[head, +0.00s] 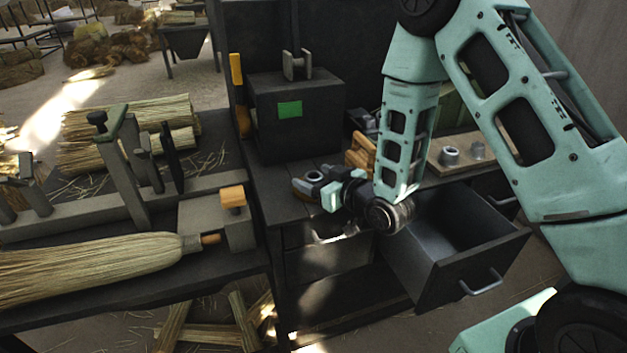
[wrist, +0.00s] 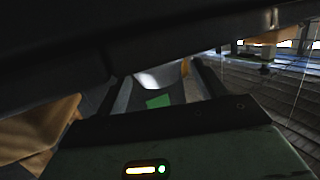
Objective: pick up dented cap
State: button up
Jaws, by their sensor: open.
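A small grey metal ring-shaped piece (head: 314,176), which looks like the dented cap, is at the tip of my gripper (head: 308,187) over the dark bench top. In the wrist view a shiny curved metal piece (wrist: 160,77) shows between the two fingers of my gripper (wrist: 165,90). My gripper is open around it. I cannot tell whether either finger touches it, and no dent can be made out. Two other grey metal pieces, a ring (head: 450,155) and a cap-like one (head: 478,150), stand on a wooden board (head: 436,163) behind my arm.
A dark box (head: 296,118) with a green square stands behind my gripper. Wooden blocks (head: 360,155) are close beside my wrist. An open, empty-looking drawer (head: 450,235) juts out below my forearm. A broom (head: 95,268) lies in a fixture on the left bench.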

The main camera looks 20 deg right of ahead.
aim_at(309, 175)
jog(key=shift+x, duration=1.5)
jog(key=c, duration=1.1)
jog(key=shift+r, duration=0.1)
notch_tip(309, 175, up, 10)
jog(key=shift+f+p, duration=0.1)
jog(key=shift+p, duration=0.25)
